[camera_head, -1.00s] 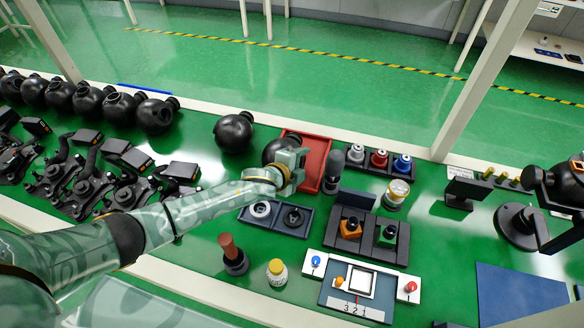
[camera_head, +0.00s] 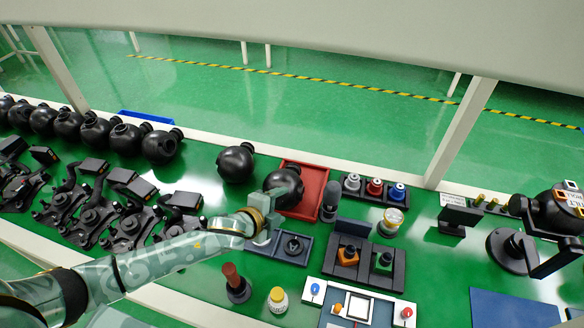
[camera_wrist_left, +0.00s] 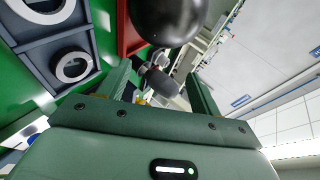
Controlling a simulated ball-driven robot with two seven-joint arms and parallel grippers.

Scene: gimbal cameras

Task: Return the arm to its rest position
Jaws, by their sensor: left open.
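My left arm reaches in from the left in the head view. Its gripper (camera_head: 276,203) is over the workbench, on the near side of the red tray (camera_head: 314,180). The jaws are open and look empty, and in the left wrist view the two fingers (camera_wrist_left: 158,88) stand apart. A black ball housing (camera_head: 286,186) lies in the red tray just beyond the fingertips; its dark round side also shows in the left wrist view (camera_wrist_left: 168,18). The gripper partly covers a dark two-place holder (camera_head: 300,258) with ring parts. My right gripper is in no view.
Several black ball housings (camera_head: 160,146) and black arm parts (camera_head: 120,205) line the left of the bench. A red-brown-topped tool (camera_head: 236,282) and a yellow-capped bottle (camera_head: 277,299) stand near the forearm. A button panel (camera_head: 357,308) and fixtures (camera_head: 366,262) are on the right.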

